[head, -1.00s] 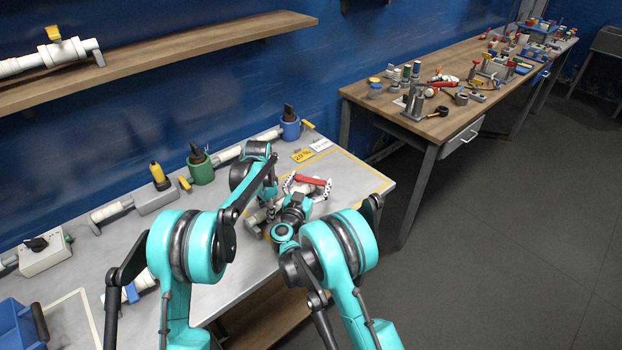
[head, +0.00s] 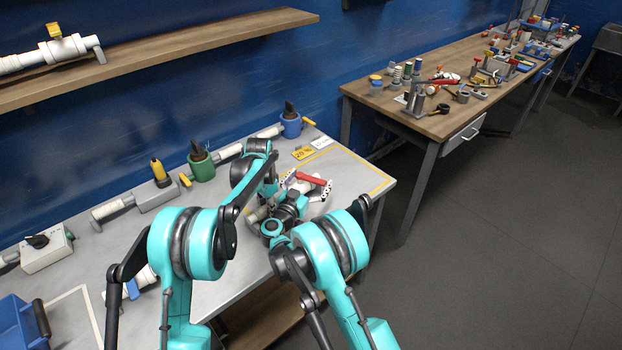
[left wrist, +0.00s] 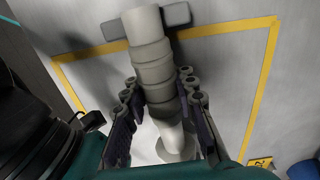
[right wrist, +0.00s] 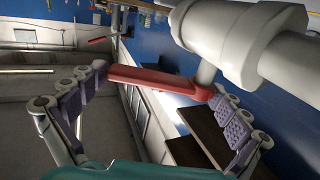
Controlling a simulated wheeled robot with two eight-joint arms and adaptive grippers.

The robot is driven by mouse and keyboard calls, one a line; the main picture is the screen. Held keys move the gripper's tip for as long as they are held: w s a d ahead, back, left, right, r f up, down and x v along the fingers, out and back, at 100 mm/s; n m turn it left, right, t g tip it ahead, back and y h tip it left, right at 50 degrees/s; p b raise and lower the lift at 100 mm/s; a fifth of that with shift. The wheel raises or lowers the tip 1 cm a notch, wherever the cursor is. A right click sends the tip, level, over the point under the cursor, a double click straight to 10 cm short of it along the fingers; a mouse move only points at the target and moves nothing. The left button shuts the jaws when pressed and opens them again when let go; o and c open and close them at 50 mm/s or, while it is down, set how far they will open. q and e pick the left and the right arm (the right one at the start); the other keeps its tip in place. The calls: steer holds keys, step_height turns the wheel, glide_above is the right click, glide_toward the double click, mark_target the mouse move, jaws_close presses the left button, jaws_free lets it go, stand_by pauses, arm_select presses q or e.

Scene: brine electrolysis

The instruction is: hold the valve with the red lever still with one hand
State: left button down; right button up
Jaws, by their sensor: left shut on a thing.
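The valve is a pale grey-white pipe fitting with a red lever (head: 312,178), low over the near bench's right part in the head view. In the left wrist view, my left gripper (left wrist: 158,84) is closed on the valve's pale ribbed body (left wrist: 153,64), a finger on each side. In the right wrist view, the red lever (right wrist: 160,82) runs between the spread fingers of my right gripper (right wrist: 157,92), which is open. The lever joins a stem under the thick white pipe (right wrist: 240,35). In the head view my arms hide most of the valve body.
A yellow line (left wrist: 262,75) borders the bench area around the valve. Yellow and white labels (head: 304,153) lie behind it. Green (head: 201,167) and blue (head: 291,126) holders stand along the back. A wooden table (head: 430,128) with many parts stands at the right.

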mark_target(311, 178)
step_height(311, 178, up, 10)
stand_by(0.6)
